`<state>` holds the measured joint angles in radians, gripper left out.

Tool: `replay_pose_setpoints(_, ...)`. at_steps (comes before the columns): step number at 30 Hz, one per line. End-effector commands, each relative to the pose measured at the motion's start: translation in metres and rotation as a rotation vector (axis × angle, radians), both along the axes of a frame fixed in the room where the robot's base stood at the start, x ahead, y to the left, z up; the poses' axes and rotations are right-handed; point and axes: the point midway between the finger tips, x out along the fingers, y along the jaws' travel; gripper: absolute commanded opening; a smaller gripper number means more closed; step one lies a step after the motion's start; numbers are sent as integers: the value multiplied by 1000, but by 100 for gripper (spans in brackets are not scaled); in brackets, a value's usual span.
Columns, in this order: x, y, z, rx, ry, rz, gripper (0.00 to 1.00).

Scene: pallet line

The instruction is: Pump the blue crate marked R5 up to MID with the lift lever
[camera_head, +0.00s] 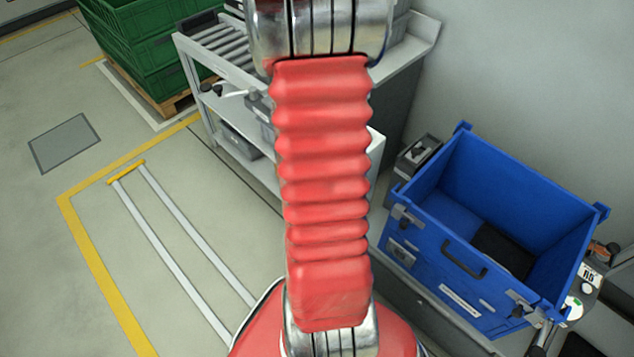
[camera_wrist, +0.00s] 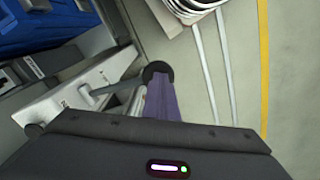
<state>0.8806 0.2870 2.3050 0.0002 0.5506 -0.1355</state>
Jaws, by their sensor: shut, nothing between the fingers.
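The blue crate (camera_head: 470,262) stands at the right in the head view, with a dark patch on its inside floor. A small tag reading R5 (camera_head: 590,275) is beside its right end. Part of the crate also shows at top left in the wrist view (camera_wrist: 45,32). A pale lever-like rod (camera_wrist: 112,88) runs below it towards a round black knob (camera_wrist: 157,70). My gripper (camera_wrist: 160,92) is shut and empty, its purplish fingers reaching to the knob. Whether they touch it, I cannot tell. The head view hides the gripper and lever. No MID mark is readable.
A grey roller cart (camera_head: 215,50) stands behind my arm, with a green crate stack (camera_head: 150,40) on a pallet to its left. Pale floor rails (camera_head: 180,255) and a yellow line (camera_head: 95,270) mark the floor. The left floor is open.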

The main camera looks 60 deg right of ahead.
Motion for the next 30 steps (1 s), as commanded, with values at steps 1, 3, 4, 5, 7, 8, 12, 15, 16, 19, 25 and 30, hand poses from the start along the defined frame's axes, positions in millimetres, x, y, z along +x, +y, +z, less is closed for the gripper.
replay_pose_setpoints(1, 0, 0, -2, 1, 1, 0, 0)
replay_pose_setpoints(3, 0, 0, -4, 0, 0, 0, 0)
replay_pose_setpoints(4, 0, 0, -6, 0, 0, 0, 0)
replay_pose_setpoints(5, 0, 0, -6, -1, -1, 0, 0)
replay_pose_setpoints(7, 0, 0, -6, -1, -1, 0, 0)
replay_pose_setpoints(8, 0, 0, -6, -1, -1, 0, 0)
replay_pose_setpoints(12, 0, 2, -13, 1, 1, 1, 0)
replay_pose_setpoints(15, 1, 4, -18, 0, 0, 1, 0)
replay_pose_setpoints(16, 1, 4, -19, 0, 0, 0, 0)
replay_pose_setpoints(19, 1, 5, -22, -1, -1, 0, 0)
replay_pose_setpoints(25, 1, 5, -22, -1, -1, 0, 0)
replay_pose_setpoints(30, 1, 6, -24, 0, 0, 0, 0)
